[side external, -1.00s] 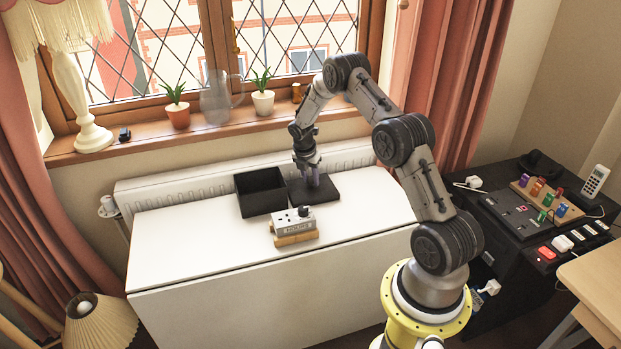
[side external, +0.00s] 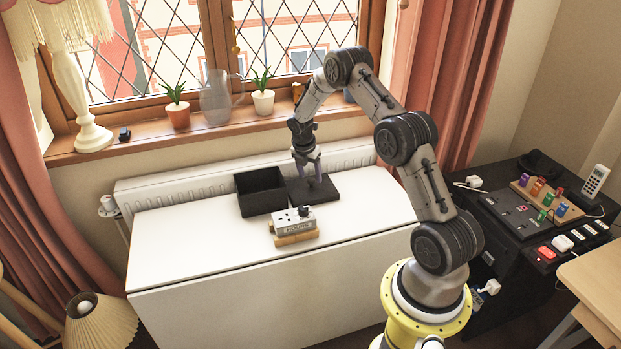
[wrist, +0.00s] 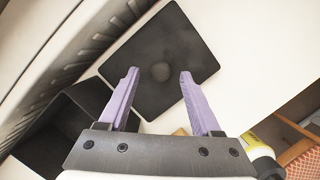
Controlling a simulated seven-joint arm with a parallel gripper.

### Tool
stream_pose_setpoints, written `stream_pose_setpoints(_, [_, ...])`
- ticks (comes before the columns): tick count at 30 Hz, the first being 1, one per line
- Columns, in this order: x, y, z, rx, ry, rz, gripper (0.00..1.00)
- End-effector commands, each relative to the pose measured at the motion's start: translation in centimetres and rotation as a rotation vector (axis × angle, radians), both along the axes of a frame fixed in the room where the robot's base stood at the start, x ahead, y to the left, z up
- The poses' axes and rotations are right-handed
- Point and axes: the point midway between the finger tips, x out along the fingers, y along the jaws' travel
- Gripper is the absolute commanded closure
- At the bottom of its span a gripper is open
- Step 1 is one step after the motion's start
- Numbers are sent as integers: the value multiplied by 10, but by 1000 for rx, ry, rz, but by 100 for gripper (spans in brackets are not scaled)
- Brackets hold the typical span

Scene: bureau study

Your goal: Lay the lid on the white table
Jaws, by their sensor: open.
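The lid is a flat black rectangle (side external: 325,190) with a small round knob, lying flat on the white table (side external: 180,240) just right of an open black box (side external: 261,196). In the wrist view the lid (wrist: 180,40) fills the upper middle, its knob beyond and between the fingertips. My gripper (side external: 309,172) is above the lid, with its purple fingers apart. In the wrist view the gripper (wrist: 160,78) is open with nothing between its fingers. The box also shows at the lower left of the wrist view (wrist: 55,125).
A grey timer-like device on a wooden block (side external: 293,228) stands in front of the box and lid. A radiator (side external: 160,190) runs behind the table. Potted plants and a glass jug (side external: 215,100) line the windowsill. The table's left part is clear.

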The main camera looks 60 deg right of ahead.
Motion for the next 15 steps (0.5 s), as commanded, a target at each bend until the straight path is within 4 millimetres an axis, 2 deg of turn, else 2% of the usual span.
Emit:
stream_pose_setpoints(9, [1,18,65,-2,-3,2,35])
stream_pose_setpoints(15, [0,25,90,0,0,2,35])
